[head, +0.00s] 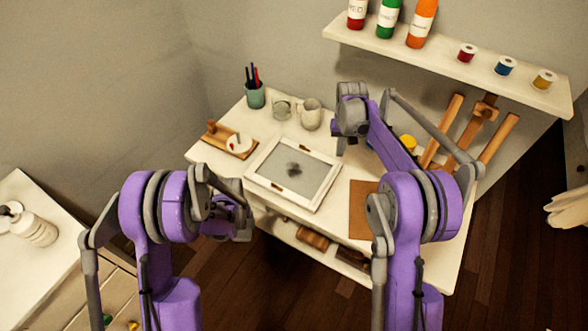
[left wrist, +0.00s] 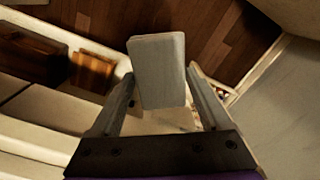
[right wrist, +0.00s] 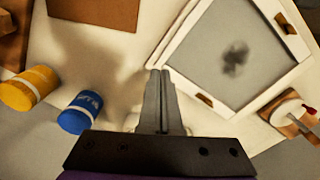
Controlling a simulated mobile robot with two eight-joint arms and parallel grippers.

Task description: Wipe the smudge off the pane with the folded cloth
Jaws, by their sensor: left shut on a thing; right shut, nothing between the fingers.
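The pane (head: 270,170) lies flat in a white frame on the white table, with two small wooden clips on the frame. A dark grey smudge (head: 293,170) sits near the pane's middle; the smudge also shows in the right wrist view (right wrist: 234,60). My left gripper (head: 242,226) is low in front of the table's left part, short of the pane. It is shut on the folded cloth (left wrist: 158,65), a pale grey block in the left wrist view; I cannot make the cloth out in the head view. My right gripper (right wrist: 160,82) is shut and empty, above the table beside the pane's frame.
A pen cup (head: 256,95), a glass jar (head: 281,107) and a mug (head: 310,114) stand behind the pane. A brown sheet (head: 361,213) lies right. Yellow (right wrist: 30,88) and blue (right wrist: 80,112) jars stand near my right gripper.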

